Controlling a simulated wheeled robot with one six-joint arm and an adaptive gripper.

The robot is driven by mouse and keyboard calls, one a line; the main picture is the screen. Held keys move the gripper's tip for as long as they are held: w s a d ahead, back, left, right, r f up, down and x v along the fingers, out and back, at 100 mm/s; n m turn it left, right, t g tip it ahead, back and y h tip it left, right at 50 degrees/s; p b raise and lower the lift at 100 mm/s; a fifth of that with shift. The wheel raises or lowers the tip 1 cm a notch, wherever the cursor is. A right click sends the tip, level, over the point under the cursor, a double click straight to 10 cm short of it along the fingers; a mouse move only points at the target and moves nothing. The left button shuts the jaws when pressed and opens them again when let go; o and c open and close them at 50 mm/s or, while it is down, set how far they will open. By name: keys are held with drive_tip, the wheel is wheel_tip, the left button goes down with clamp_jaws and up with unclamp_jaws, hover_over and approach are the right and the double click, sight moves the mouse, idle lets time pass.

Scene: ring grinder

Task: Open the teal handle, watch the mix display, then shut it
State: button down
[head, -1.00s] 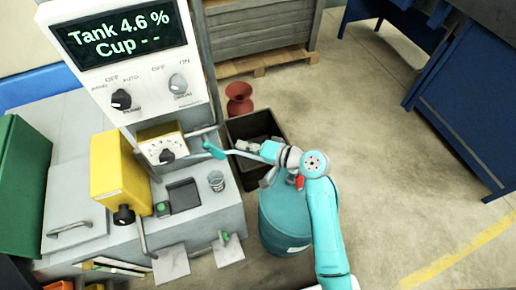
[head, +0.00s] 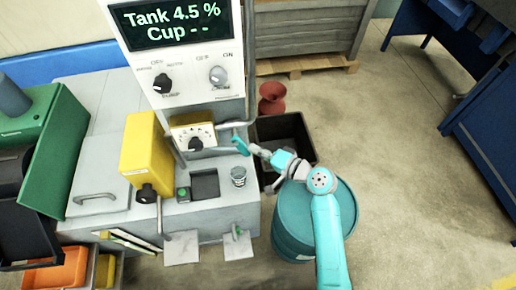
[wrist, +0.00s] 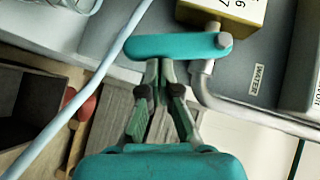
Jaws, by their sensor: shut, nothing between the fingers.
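The teal handle (head: 240,146) sits on the metal pipe at the right side of the machine. In the wrist view the handle (wrist: 176,46) lies crosswise, with its pivot bolt at the right end on the pipe. My gripper (wrist: 162,66) is shut and empty, its fingertips at the handle's near edge. I cannot tell whether they touch it. In the head view my gripper (head: 258,151) is just right of the handle. The mix display (head: 182,22) reads Tank 4.5 % and Cup - -.
A yellow dial box (head: 193,136) is left of the handle. A clear cup (head: 238,176) stands on the machine ledge below. A dark crate (head: 296,137) and teal drum (head: 340,215) stand at the right. A pale hose (wrist: 105,62) crosses the wrist view.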

drive_tip(key=shift+s+a+f+m+t+y, duration=0.15)
drive_tip(key=shift+a+f+m+t+y, duration=0.35)
drive_tip(key=shift+a+f+m+y, duration=0.4)
drive_tip(key=shift+a, duration=0.15)
drive_tip(key=shift+f, duration=0.1)
